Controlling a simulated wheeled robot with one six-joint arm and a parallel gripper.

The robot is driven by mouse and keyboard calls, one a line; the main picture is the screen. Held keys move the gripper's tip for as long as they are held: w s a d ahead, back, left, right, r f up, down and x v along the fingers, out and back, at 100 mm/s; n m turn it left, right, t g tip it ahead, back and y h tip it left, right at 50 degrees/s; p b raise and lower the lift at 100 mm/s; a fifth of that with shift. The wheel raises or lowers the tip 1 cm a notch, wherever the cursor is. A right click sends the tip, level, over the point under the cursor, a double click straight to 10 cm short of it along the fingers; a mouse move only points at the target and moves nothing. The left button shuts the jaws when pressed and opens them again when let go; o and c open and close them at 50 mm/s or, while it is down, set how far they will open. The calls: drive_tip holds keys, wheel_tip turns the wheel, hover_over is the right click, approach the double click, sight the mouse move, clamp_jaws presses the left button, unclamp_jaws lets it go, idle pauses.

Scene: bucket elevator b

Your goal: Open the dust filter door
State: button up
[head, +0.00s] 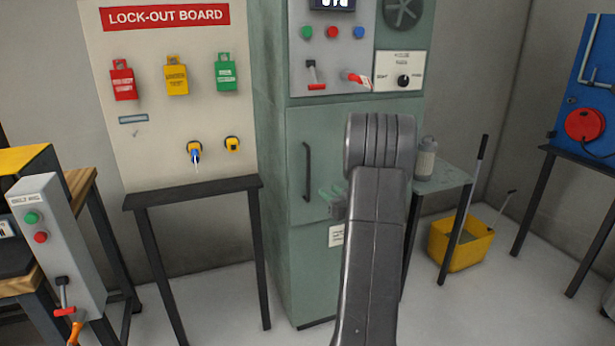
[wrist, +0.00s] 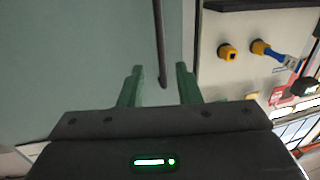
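The dust filter door (head: 330,135) is the flat green panel of the tall green cabinet, and it looks closed. Its dark vertical bar handle (head: 307,172) is on the door's left side. My gripper (head: 328,197) is partly hidden behind my arm, just right of the handle's lower part. In the wrist view my gripper (wrist: 158,72) is open, with two green fingers apart. The handle (wrist: 161,45) appears between them, its end near the fingertips. I see no contact and cannot tell the exact depth gap.
The lock-out board (head: 160,110) with several coloured tags stands left of the cabinet, above a dark-legged stand. Switches and buttons are on the cabinet's upper panel (head: 330,50). A side table (head: 440,180) with a grey canister and a yellow bucket (head: 462,245) are at right. Floor in front is clear.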

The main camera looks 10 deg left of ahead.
sight(309, 177)
drive_tip(key=p+x, duration=0.1)
drive_tip(key=x, duration=1.2)
drive_tip(key=shift+a, duration=0.1)
clamp_jaws()
